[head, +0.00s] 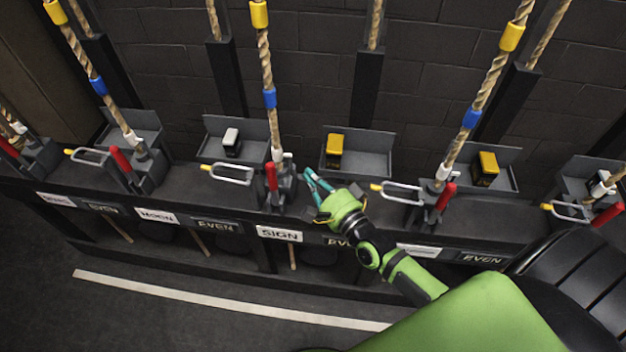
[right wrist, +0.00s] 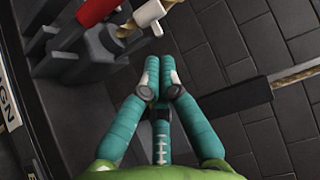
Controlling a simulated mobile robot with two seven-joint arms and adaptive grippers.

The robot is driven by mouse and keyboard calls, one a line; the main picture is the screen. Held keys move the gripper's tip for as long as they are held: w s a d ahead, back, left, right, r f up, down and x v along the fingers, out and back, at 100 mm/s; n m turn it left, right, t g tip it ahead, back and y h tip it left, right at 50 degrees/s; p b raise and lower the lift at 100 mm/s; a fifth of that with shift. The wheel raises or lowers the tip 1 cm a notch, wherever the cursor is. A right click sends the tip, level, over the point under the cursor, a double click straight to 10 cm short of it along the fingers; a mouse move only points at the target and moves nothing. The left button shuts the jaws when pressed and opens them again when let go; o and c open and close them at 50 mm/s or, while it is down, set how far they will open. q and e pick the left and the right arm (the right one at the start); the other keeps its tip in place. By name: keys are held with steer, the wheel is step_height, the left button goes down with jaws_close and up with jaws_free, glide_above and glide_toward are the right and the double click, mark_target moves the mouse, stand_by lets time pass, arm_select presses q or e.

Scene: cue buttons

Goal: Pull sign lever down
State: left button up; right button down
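The sign lever (head: 271,177) has a red handle standing upright on a grey clamp, above the white SIGN label (head: 279,233) on the bench's front edge. In the right wrist view the red handle (right wrist: 95,11) shows at the top left, cut by the frame edge. My right gripper (head: 307,187) has teal fingers and is just right of the lever, apart from it. Its fingers look parted in the head view, with nothing between them. In the right wrist view the fingertips (right wrist: 159,82) are near each other and empty. My left gripper is out of view.
A rope with yellow and blue bands (head: 265,60) rises behind the lever. A metal loop with a yellow tip (head: 232,174) is at its left. A tray with a yellow block (head: 335,145) stands behind right. Similar levers, such as one with a red handle (head: 446,196), flank it.

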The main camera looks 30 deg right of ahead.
mark_target(273, 186)
steer(key=w+a, duration=0.1)
steer(key=w+a+p, duration=0.1)
steer(key=w, duration=0.1)
steer(key=w+a+p, duration=0.1)
steer(key=w, duration=0.1)
steer(key=shift+a, duration=0.35)
steer(key=shift+s+a, duration=0.2)
steer(key=shift+a, duration=0.25)
steer(key=shift+s, duration=0.1)
steer(key=shift+s+a+f, duration=0.1)
steer(key=shift+s+a, duration=0.1)
steer(key=shift+s+n+t+b, duration=0.1)
steer(key=shift+n+t+b, duration=0.2)
steer(key=shift+b, duration=0.15)
